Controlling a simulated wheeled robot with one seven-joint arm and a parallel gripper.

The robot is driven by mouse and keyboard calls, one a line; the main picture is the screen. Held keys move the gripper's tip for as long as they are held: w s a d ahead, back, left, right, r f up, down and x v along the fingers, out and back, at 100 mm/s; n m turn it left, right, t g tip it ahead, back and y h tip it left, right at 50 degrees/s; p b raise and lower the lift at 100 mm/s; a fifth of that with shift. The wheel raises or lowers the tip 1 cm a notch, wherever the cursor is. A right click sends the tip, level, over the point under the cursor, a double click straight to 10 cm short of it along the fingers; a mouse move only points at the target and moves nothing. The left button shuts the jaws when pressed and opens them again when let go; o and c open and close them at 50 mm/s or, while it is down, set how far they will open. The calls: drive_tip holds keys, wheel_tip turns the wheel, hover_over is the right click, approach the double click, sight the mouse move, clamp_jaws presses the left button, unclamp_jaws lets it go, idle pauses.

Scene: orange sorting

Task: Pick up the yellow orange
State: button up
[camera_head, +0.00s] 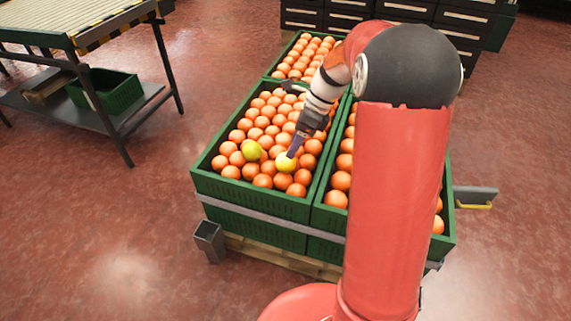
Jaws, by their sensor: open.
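Two yellow oranges lie among the orange ones in the left front green crate (250,199). One yellow orange (286,163) is right below my gripper (291,155). The other yellow orange (251,150) lies to the left, clear of my gripper. My gripper points down at the nearer one, with its tip overlapping the top of that fruit in the picture. It is open. I cannot tell whether the fingers touch the fruit. My red arm stands on the right and hides part of the right crate.
More crates of oranges stand behind (307,52) and at right (331,218), on a wooden pallet (270,256). A grey post (209,241) stands at the front left corner. A conveyor table (70,20) with a green bin (108,92) is at left. Red floor between is free.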

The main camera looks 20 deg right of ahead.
sight(286, 162)
drive_tip(key=b+x, duration=0.1)
drive_tip(key=x, duration=0.4)
drive_tip(key=shift+f, duration=0.2)
drive_tip(key=shift+c, duration=0.3)
drive_tip(key=c, duration=0.7)
